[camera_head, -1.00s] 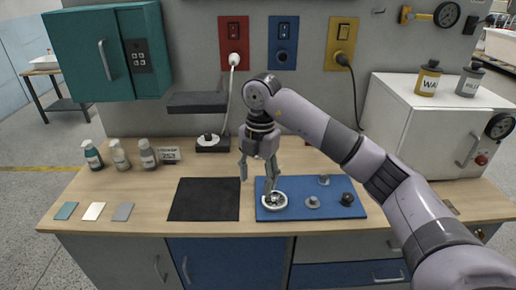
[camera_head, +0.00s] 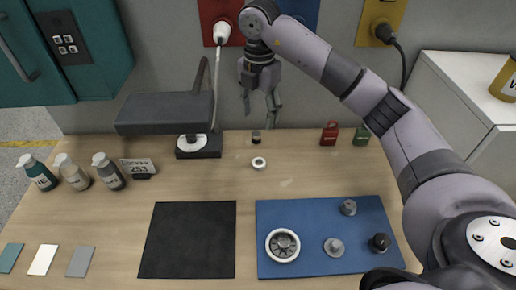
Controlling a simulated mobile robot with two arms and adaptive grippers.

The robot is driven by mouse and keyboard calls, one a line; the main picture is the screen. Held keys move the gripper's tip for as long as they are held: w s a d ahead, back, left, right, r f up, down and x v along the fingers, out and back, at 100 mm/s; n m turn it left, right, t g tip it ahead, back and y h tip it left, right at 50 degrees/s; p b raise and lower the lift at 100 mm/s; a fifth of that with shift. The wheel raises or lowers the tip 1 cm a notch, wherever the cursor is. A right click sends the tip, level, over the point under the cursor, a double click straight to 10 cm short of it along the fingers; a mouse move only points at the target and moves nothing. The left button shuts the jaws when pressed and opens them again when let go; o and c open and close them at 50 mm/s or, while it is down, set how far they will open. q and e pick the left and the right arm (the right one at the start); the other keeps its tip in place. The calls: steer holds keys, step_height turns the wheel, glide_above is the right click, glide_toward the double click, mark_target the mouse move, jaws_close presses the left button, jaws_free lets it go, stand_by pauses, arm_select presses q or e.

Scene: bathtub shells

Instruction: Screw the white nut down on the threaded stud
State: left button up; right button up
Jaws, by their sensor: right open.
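A small white ring-shaped nut (camera_head: 259,162) lies on the wooden bench behind the blue mat. Just behind it stands a short dark upright piece with a lighter top (camera_head: 256,137), which may be the threaded stud; its thread is too small to make out. The nut and this piece are apart. My right gripper (camera_head: 262,108) is open and empty, with its fingers pointing down above and near the dark piece in the picture. Its exact height and depth are hard to tell. My left gripper is not in view.
A blue mat (camera_head: 310,266) holds a white-rimmed wheel (camera_head: 283,245), two grey knobs and a black knob (camera_head: 379,243). A black mat (camera_head: 188,240) lies left of it. A lamp (camera_head: 160,113) stands behind left. Red (camera_head: 330,134) and green padlocks sit at the back right.

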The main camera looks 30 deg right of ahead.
step_height(320, 180, down, 2)
steer(key=p, duration=0.1)
glide_above(259, 159)
steer(key=s, duration=0.1)
steer(key=f, duration=1)
steer(key=shift+a, duration=0.2)
step_height(259, 159, down, 5)
steer(key=shift+a+r+p, duration=0.1)
steer(key=shift+r+p, duration=0.1)
steer(key=shift+p, duration=1)
steer(key=shift+f, duration=0.3)
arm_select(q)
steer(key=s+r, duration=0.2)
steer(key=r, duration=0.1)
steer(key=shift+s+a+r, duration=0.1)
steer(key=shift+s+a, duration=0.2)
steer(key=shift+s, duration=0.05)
arm_select(e)
steer(key=shift+c, duration=0.5)
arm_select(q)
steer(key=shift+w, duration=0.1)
arm_select(e)
steer(key=c, duration=0.9)
